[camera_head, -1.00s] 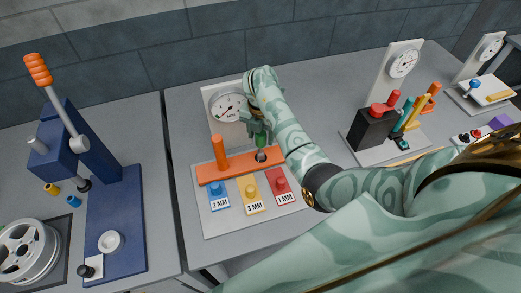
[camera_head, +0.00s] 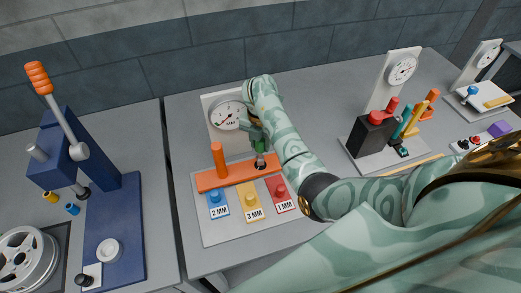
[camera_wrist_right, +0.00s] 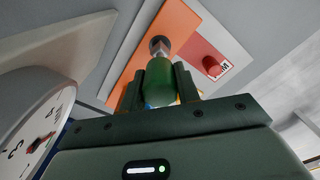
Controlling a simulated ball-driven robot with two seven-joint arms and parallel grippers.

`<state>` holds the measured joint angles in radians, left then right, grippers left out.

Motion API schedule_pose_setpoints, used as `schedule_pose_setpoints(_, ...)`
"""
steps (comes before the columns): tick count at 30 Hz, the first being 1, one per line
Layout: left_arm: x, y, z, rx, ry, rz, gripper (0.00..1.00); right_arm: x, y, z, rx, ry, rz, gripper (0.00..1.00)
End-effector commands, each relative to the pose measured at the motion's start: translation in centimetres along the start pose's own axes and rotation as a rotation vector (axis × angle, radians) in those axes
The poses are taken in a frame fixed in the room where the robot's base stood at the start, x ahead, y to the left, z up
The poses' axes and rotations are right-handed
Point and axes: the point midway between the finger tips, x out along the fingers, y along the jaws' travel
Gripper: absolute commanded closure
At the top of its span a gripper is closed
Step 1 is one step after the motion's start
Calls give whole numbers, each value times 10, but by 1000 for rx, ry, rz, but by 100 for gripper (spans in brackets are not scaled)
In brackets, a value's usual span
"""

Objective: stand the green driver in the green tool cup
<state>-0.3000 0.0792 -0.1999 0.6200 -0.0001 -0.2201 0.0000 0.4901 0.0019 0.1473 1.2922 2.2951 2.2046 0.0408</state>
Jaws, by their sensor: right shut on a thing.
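My right gripper (camera_head: 258,147) is shut on the green driver (camera_wrist_right: 185,85), whose green rounded body shows between the two dark fingers in the right wrist view. In the head view the gripper hangs over the orange bar (camera_head: 228,175) of the gauge board. A small grey round part (camera_wrist_right: 158,45) shows at the far end of the green body, against the orange bar; I cannot tell if it touches it. A teal cylinder (camera_head: 405,118) stands beside the black block on the right board; I cannot tell whether it is the green tool cup. My left gripper is not in view.
An orange post (camera_head: 218,158) stands left of the gripper, and a dial gauge (camera_head: 228,115) behind it. Blue, yellow and red labelled blocks (camera_head: 252,197) lie in front. A black block (camera_head: 374,132) stands right. A blue lever press (camera_head: 85,150) stands left.

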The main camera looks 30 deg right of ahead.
Motion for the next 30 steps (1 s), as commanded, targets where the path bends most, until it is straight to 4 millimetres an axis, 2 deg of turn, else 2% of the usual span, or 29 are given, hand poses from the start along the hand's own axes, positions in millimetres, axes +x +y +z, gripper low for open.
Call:
schedule_pose_setpoints(1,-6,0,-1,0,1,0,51,-7,0,1,0,-2,1,100)
schedule_pose_setpoints(18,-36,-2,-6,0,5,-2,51,-39,0,0,0,0,2,100)
schedule_pose_setpoints(30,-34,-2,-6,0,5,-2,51,-39,0,3,0,-1,1,100)
